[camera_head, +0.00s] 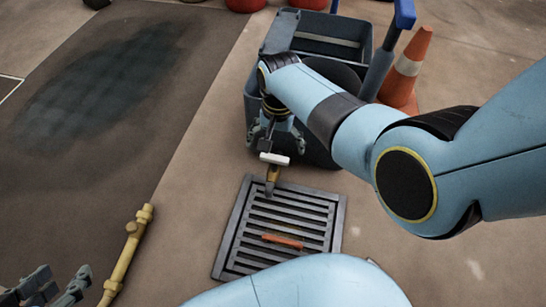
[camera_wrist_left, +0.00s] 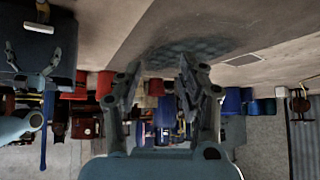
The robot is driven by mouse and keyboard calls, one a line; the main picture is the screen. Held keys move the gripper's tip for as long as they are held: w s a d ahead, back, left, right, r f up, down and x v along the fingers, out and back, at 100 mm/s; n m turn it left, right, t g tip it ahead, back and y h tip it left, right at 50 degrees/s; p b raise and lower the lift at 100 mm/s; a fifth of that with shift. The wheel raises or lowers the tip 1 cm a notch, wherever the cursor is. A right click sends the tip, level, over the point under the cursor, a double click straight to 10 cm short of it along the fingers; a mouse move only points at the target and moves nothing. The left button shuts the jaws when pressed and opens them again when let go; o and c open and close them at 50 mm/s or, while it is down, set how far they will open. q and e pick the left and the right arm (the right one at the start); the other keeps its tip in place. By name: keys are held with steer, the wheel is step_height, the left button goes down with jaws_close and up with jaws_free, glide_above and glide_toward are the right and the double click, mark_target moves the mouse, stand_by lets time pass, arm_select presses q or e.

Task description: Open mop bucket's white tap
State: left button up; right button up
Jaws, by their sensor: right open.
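The mop bucket (camera_head: 252,108) is a grey-blue tub, partly hidden behind my right arm. Its tap has a brass spout (camera_head: 272,177) low on the front and a white bar handle (camera_head: 274,158) lying crosswise. My right gripper (camera_head: 275,137) is open just above the white handle, pointing down; I cannot tell if it touches it.
A floor drain grate (camera_head: 239,237) with a small orange piece (camera_head: 282,241) on it lies below the tap. A yellow pipe (camera_head: 127,255) stands left of it. An orange cone (camera_head: 408,68) is behind the bucket to the right. A dark wet patch covers the floor at left.

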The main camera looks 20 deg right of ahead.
mark_target(275, 157)
step_height(275, 157, down, 2)
steer(key=shift+f+b, duration=0.1)
steer(key=shift+b, duration=0.4)
step_height(275, 157, down, 2)
steer(key=shift+s+f+b, duration=0.1)
steer(key=shift+f+b, duration=0.05)
steer(key=shift+b, duration=0.7)
step_height(275, 157, down, 3)
steer(key=shift+r+b, duration=0.2)
steer(key=shift+b, duration=0.7)
arm_select(q)
steer(key=w+d+r+m+t+h, duration=0.1)
steer(key=w+r+t, duration=0.6)
steer(key=r+t, duration=0.3)
steer(key=shift+w+d+r, duration=0.25)
steer(key=shift+w, duration=0.1)
